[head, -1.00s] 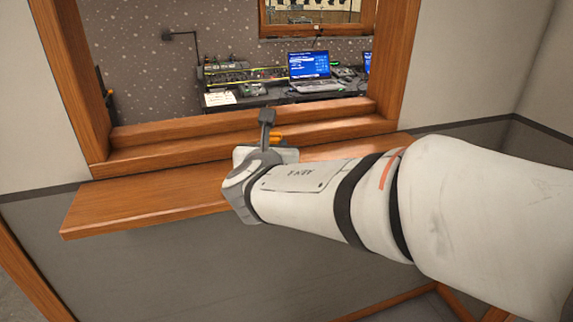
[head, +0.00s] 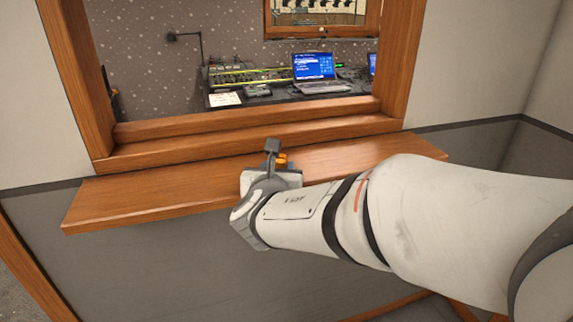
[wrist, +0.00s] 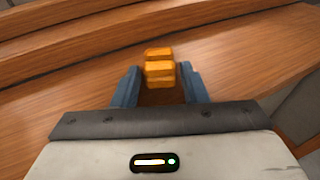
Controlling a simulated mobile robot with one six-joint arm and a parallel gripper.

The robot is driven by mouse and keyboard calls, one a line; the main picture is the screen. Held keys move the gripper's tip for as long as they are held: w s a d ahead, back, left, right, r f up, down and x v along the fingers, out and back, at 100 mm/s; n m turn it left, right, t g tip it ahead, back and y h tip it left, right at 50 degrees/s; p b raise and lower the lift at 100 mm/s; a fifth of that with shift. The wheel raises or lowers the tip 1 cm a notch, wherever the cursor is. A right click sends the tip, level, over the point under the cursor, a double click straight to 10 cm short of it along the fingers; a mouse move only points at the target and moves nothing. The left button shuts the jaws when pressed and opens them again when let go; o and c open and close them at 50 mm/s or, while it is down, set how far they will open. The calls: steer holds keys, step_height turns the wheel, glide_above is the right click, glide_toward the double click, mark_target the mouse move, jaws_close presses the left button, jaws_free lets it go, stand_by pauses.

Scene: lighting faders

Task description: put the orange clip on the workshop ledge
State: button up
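The orange clip (wrist: 160,72) sits between the two blue-grey fingers of my gripper (wrist: 160,84) in the wrist view. In the head view the clip (head: 282,160) shows as a small orange patch beside the dark finger of my gripper (head: 273,152). The workshop ledge (head: 140,198) is the wooden shelf below the window opening. My gripper and the clip are over its middle part. I cannot tell whether the clip touches the wood; its underside is hidden.
The window's stepped wooden sill (head: 200,147) rises behind the ledge. Beyond the opening are a laptop (head: 315,68) and a mixing desk (head: 240,76). The ledge is bare to the left and right of my gripper. My arm covers part of its front edge.

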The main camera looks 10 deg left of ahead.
steer(key=shift+o, duration=1)
steer(key=shift+r, duration=0.2)
steer(key=v, duration=1.2)
steer(key=shift+p, duration=0.45)
steer(key=shift+d+f, duration=0.1)
